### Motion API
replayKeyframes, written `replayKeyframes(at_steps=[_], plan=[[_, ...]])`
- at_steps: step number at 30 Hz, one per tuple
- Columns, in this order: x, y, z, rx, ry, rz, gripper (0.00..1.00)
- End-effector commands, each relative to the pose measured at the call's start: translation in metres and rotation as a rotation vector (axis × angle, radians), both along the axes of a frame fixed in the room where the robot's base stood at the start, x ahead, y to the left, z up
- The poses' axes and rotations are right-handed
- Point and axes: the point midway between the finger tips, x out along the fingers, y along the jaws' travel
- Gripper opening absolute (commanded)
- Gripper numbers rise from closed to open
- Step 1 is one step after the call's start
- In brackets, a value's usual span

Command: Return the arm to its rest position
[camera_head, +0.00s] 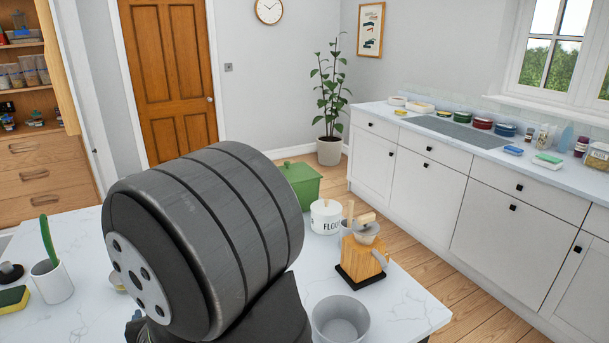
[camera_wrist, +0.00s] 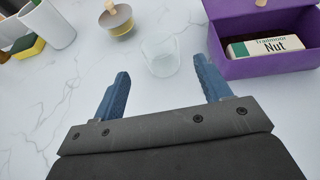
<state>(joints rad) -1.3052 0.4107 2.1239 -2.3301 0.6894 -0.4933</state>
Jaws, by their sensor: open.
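My gripper (camera_wrist: 162,74) shows in the wrist view, with its two blue fingers spread wide apart. It is open and nothing is between the fingers. A clear glass (camera_wrist: 160,56) stands on the worktop beyond the fingertips, apart from them.
On the worktop (camera_head: 415,300) stand a green bin (camera_head: 301,185), a flour canister (camera_head: 325,217) and a grey cup (camera_head: 340,320).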

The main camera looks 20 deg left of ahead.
Motion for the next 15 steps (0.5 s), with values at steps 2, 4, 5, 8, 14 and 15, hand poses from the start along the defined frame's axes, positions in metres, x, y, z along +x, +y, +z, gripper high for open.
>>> replayKeyframes(at_steps=[2, 4, 5, 8, 14, 15], plan=[[0.009, 0.009, -0.006, -0.003, 0.0, -0.002, 0.7], [0.017, 0.016, -0.01, -0.001, 0.0, -0.003, 0.7], [0.02, 0.019, -0.012, -0.002, 0.001, -0.003, 0.7], [0.031, 0.03, -0.019, -0.001, 0.0, -0.003, 0.7], [0.051, 0.049, -0.03, -0.002, 0.001, -0.002, 0.7], [0.054, 0.053, -0.031, -0.001, 0.0, -0.001, 0.7]])
